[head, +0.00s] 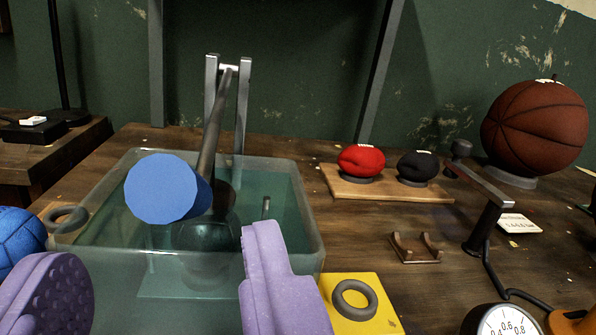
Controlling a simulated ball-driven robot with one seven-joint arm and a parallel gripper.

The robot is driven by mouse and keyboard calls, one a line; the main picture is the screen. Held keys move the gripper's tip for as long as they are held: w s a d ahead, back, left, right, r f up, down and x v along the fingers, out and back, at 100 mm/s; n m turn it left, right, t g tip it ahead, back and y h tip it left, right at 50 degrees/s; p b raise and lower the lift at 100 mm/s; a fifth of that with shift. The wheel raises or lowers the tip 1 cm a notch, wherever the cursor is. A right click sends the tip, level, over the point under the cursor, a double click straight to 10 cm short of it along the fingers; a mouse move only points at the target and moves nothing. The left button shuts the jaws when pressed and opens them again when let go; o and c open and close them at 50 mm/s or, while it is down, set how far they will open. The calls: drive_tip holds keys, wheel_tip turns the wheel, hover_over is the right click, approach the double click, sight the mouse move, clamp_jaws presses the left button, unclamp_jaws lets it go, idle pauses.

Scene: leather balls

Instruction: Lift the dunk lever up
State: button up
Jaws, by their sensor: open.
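The dunk lever is a grey metal rod (211,125) hinged at the top of two upright posts (241,110) at the back of a clear water tank (310,225). It slopes toward me and ends in a thick blue cylindrical grip (160,189) over the left part of the tank. A dark round ball (200,237) shows in the tank under the lever. My gripper (158,270) is open, with lavender fingers at bottom left and bottom centre. The blue grip appears above and between the fingers in the picture. I see no contact; the depth gap is unclear.
A blue ball (18,238) is at the left edge. A yellow plate with a ring (375,308), a gauge (500,322) and a pump lever (485,205) are at right. Red (361,160) and black (418,166) balls and a basketball (535,125) stand behind.

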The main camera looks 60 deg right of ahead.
sight(179, 188)
drive_tip(key=b+x, duration=0.1)
drive_tip(key=x, duration=0.6)
drive_tip(key=shift+c, duration=0.3)
clamp_jaws()
